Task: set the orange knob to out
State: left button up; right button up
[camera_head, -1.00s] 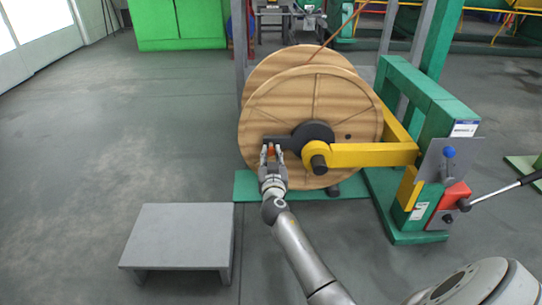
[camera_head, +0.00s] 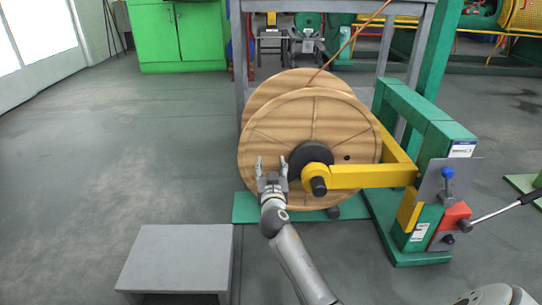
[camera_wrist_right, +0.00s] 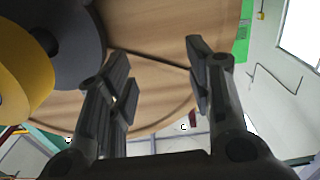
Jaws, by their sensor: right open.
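My right gripper (camera_head: 271,165) is open in front of the wooden reel (camera_head: 345,125), left of its dark hub (camera_head: 310,157). In the right wrist view, the open fingers (camera_wrist_right: 158,85) have nothing between them; the reel face (camera_wrist_right: 150,45) lies behind, with the dark hub (camera_wrist_right: 80,40) at upper left. I cannot make out the orange knob in either current view. A red-orange block (camera_head: 455,215) with a long lever stands on the green frame at right. My left gripper is not in view.
A yellow arm (camera_head: 370,177) runs from the hub to the green frame (camera_head: 430,125). A plate with a blue ball knob (camera_head: 447,173) is at right. A grey step (camera_head: 180,258) stands at lower left. The floor at left is clear.

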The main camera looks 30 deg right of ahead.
notch_tip(320, 180, up, 6)
jog(key=shift+f, duration=0.1)
dwell(0.5)
